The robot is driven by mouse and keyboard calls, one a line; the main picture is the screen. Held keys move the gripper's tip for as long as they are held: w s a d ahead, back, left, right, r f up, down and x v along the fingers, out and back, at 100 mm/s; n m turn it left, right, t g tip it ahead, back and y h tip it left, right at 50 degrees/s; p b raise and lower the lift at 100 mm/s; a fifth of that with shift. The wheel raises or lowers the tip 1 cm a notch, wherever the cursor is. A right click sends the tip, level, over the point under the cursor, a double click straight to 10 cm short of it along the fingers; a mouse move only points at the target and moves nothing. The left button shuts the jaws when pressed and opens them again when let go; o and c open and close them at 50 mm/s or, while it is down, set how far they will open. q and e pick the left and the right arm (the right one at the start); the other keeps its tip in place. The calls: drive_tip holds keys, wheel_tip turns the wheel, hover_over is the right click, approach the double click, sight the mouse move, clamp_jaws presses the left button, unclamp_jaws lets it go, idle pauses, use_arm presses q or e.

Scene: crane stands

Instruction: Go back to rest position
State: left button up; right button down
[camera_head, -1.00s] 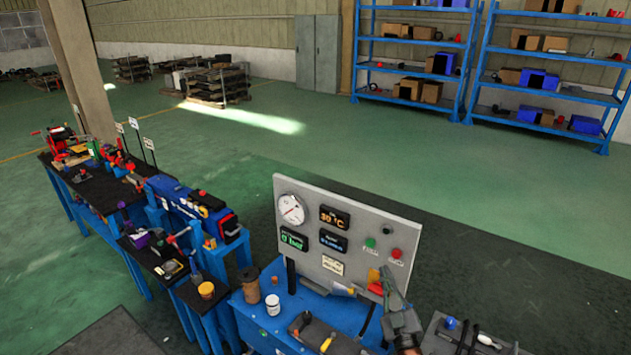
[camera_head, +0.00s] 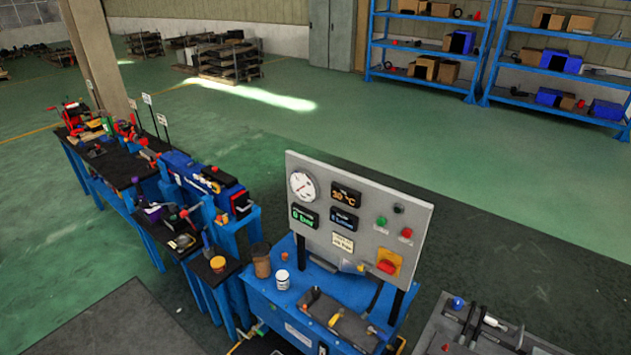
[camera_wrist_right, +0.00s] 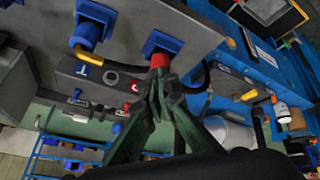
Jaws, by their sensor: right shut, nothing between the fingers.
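My right gripper (camera_wrist_right: 158,92) shows in the right wrist view with its dark green fingers closed together and nothing held. Beyond its tips is a red piece (camera_wrist_right: 159,60) on a blue square fitting; I cannot tell how far apart they are. In the head view neither gripper shows. The grey control panel (camera_head: 337,247) stands upright there, with a round gauge (camera_head: 302,186), small displays, a green button (camera_head: 381,221), a red button (camera_head: 406,233) and a red knob (camera_head: 386,266) on a yellow plate.
The blue bench (camera_head: 282,316) under the panel carries a grey tool tray (camera_head: 322,307) and a white tub (camera_head: 282,279). Another tool tray (camera_head: 436,340) lies at the lower right. Workbenches (camera_head: 122,166) run along the left. Open green floor lies behind the panel.

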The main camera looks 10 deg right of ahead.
drive_tip(key=s+a+f+n+g+y, duration=0.1)
drive_tip(key=s+a+f+g+y, duration=0.1)
drive_tip(key=s+a, duration=0.3)
wheel_tip(320, 180, down, 32)
drive_tip(key=s+a+n+g+b, duration=0.1)
drive_tip(key=s+b, duration=0.1)
drive_tip(key=b, duration=0.1)
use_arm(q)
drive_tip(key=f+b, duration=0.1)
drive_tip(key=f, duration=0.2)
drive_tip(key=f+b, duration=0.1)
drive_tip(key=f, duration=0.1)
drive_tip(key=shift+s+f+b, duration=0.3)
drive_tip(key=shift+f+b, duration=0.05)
use_arm(e)
drive_tip(key=s+f+g, duration=0.1)
drive_tip(key=s+f, duration=1.8)
drive_tip(key=f, duration=0.2)
drive_tip(key=shift+s+f+n+y, duration=0.2)
drive_tip(key=shift+s+n+y, duration=0.1)
drive_tip(key=shift+y, duration=0.1)
drive_tip(key=shift+a, duration=0.1)
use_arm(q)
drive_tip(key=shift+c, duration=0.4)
use_arm(e)
drive_tip(key=c, duration=2.7)
unclamp_jaws()
